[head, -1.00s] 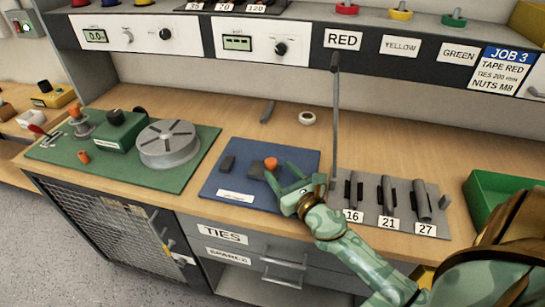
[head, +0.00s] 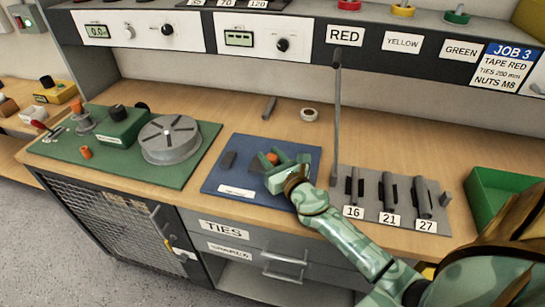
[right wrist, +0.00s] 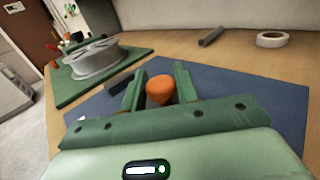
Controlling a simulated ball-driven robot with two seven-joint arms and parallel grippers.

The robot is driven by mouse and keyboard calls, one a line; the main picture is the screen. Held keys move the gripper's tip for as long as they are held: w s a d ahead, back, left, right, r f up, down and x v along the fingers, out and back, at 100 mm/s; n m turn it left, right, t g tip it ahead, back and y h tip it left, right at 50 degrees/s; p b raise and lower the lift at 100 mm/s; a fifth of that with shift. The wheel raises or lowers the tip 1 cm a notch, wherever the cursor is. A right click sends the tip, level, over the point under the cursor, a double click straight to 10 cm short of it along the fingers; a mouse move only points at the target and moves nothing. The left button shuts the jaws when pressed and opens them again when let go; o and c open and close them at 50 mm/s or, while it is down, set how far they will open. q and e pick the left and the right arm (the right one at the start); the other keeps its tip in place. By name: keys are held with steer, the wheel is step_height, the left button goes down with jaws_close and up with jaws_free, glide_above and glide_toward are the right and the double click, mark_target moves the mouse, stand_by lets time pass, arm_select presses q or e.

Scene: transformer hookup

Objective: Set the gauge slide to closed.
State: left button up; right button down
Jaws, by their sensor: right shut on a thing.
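The gauge slide shows as an orange knob (head: 272,159) on a dark block, on the blue board (head: 215,180) in the middle of the bench. My right gripper (head: 275,165) is over the board, its fingers on both sides of the knob. In the right wrist view the orange knob (right wrist: 160,90) stands between the two green fingers (right wrist: 158,88), and the gripper is shut on it. The gripper hides much of the slide's base. My left gripper is not in view.
A green board (head: 185,178) with a grey slotted disc (head: 168,136) lies to the left. A thin upright rod (head: 336,120) and a grey rack (head: 380,216) marked 16, 21 and 27 stand to the right. A white tape roll (head: 309,114) and a grey bar (head: 269,107) lie behind.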

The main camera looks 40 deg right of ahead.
mark_target(252, 162)
steer(key=w+a, duration=0.4)
steer(key=shift+w, duration=0.15)
steer(key=c, duration=1.1)
jaws_free()
steer(key=shift+w, duration=0.2)
steer(key=s, duration=1)
steer(key=s+a, duration=0.1)
steer(key=s, duration=0.4)
steer(key=shift+a+f, duration=0.1)
steer(key=shift+f, duration=0.05)
steer(key=shift+s+a, duration=0.1)
steer(key=shift+s, duration=0.55)
